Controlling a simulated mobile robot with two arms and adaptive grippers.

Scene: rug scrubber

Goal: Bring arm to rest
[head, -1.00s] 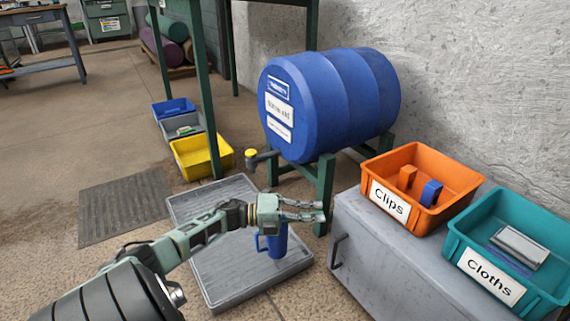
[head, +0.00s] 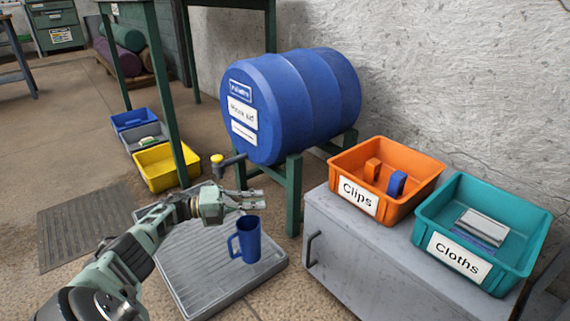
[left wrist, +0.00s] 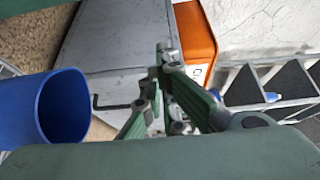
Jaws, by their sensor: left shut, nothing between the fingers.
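My left gripper (head: 246,200) is shut and empty in the head view. It is above the ribbed grey tray, a little above and left of the blue jug. In the left wrist view its fingers (left wrist: 165,60) are together with nothing between them. The blue jug (head: 250,243) stands upright on the grey tray (head: 205,290), its handle to the left. It also shows at the left of the left wrist view (left wrist: 60,108), its open top facing the camera. My right gripper is in neither view.
A blue barrel (head: 310,95) with a tap (head: 228,160) lies on a green stand behind the tray. The orange Clips bin (head: 415,190) and teal Cloths bin (head: 535,225) sit on a grey cabinet (head: 350,250). A yellow bin (head: 155,170) is on the floor.

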